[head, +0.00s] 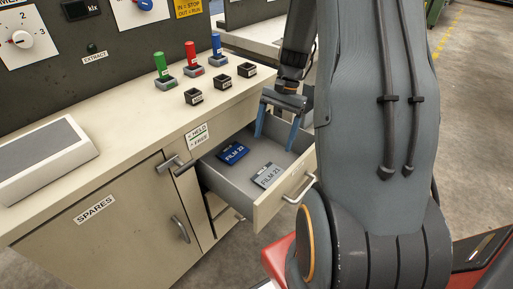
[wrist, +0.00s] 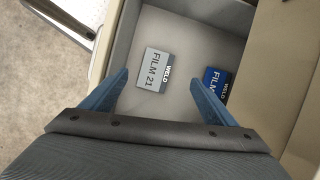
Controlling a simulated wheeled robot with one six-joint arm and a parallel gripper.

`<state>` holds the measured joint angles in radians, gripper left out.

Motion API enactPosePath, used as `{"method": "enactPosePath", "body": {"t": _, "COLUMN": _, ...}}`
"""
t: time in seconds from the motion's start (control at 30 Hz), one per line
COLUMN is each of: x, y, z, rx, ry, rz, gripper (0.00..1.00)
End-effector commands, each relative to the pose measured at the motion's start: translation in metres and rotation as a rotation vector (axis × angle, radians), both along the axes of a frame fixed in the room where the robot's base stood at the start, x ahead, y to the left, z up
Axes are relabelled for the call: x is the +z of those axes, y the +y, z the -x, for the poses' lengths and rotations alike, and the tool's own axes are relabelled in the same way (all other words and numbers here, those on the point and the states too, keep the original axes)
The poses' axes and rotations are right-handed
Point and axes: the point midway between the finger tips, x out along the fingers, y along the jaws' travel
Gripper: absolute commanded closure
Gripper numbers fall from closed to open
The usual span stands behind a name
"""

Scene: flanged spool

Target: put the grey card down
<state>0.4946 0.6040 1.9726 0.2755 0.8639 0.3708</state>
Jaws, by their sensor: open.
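The grey card (head: 267,176), marked FILM 21, lies flat on the floor of the open drawer (head: 281,211), near its front. In the wrist view the grey card (wrist: 154,70) lies ahead of and between the fingers, clear of both. My gripper (head: 277,141) is open and empty over the drawer. Its blue fingers also show in the wrist view (wrist: 160,82), spread wide. A blue card (head: 233,152), marked FILM 22, lies in the drawer behind and left of the grey one. It is partly hidden by the right finger in the wrist view (wrist: 214,80).
The drawer's walls surround the cards, and its handle (head: 300,188) sticks out in front. On the counter (head: 120,168) above stand green, red and blue levers (head: 192,56) and several small black sockets (head: 221,82). A cabinet marked SPARES (head: 95,210) is at left.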

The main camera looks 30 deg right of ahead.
Motion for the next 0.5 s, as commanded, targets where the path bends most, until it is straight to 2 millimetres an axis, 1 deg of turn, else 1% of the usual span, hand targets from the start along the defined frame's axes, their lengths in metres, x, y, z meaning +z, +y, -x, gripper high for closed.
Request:
{"method": "enactPosePath", "body": {"t": 0.03, "x": 0.019, "y": 0.018, "z": 0.003, "rx": 0.071, "ry": -0.025, "rz": 0.016, "gripper": 0.19}}
{"method": "enactPosePath", "body": {"t": 0.13, "x": 0.049, "y": 0.052, "z": 0.015, "rx": 0.224, "ry": -0.071, "rz": 0.049, "gripper": 0.19}}
{"method": "enactPosePath", "body": {"t": 0.2, "x": 0.068, "y": 0.074, "z": 0.027, "rx": 0.331, "ry": -0.103, "rz": 0.07, "gripper": 0.19}}
{"method": "enactPosePath", "body": {"t": 0.27, "x": 0.082, "y": 0.092, "z": 0.039, "rx": 0.424, "ry": -0.129, "rz": 0.088, "gripper": 0.19}}
{"method": "enactPosePath", "body": {"t": 0.3, "x": 0.091, "y": 0.104, "z": 0.048, "rx": 0.485, "ry": -0.149, "rz": 0.1, "gripper": 0.19}}
{"method": "enactPosePath", "body": {"t": 0.4, "x": 0.11, "y": 0.13, "z": 0.072, "rx": 0.638, "ry": -0.193, "rz": 0.125, "gripper": 0.19}}
{"method": "enactPosePath", "body": {"t": 0.5, "x": 0.124, "y": 0.152, "z": 0.097, "rx": 0.78, "ry": -0.238, "rz": 0.152, "gripper": 0.19}}
